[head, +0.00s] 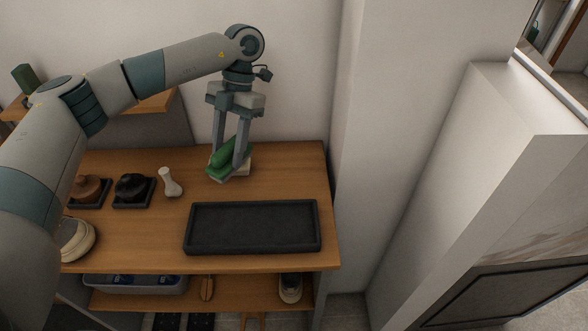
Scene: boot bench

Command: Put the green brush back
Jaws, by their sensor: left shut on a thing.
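The green brush (221,159) has a green body and a pale lower part that shows at its right side. My left gripper (230,160) points straight down and is shut on the brush, one finger on each side. The brush is at the back right of the wooden bench top (295,175); I cannot tell whether its underside touches the wood or hangs just above it. The fingers hide part of the brush. My right gripper is not in view.
A black tray (252,228) lies empty in front of the brush. To the left are a white bottle-like item (171,182), a black round item (131,187) and a brown one (88,189) on dark squares. A wall column (400,120) stands right of the bench.

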